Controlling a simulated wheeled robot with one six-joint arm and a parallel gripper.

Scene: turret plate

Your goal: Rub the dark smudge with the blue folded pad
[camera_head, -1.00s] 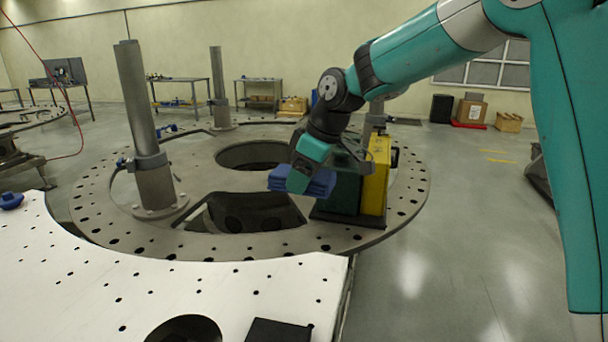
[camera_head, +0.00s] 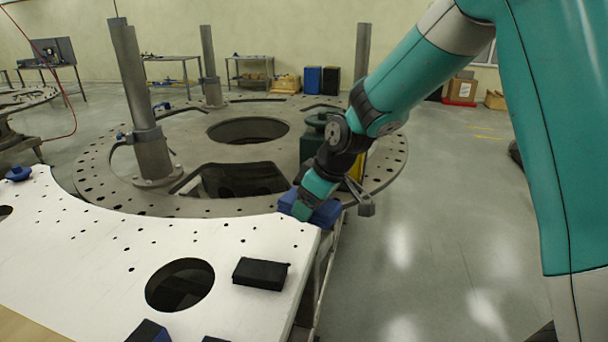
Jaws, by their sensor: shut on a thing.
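My gripper (camera_head: 303,208) is shut on the blue folded pad (camera_head: 326,214). Parts of the pad show on both sides of the fingers. The pad is at the far right corner of the white perforated plate (camera_head: 90,255); I cannot tell whether it touches the plate. I cannot pick out the dark smudge for certain: the small dark marks on the plate look like holes, and my gripper and the pad hide part of the far right corner.
A black block (camera_head: 260,274) lies on the plate beside a large round hole (camera_head: 180,285). Another dark block (camera_head: 148,332) is at the bottom edge. A blue knob (camera_head: 18,174) stands at the far left. Behind is a large ring plate (camera_head: 110,185) with upright posts (camera_head: 140,90).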

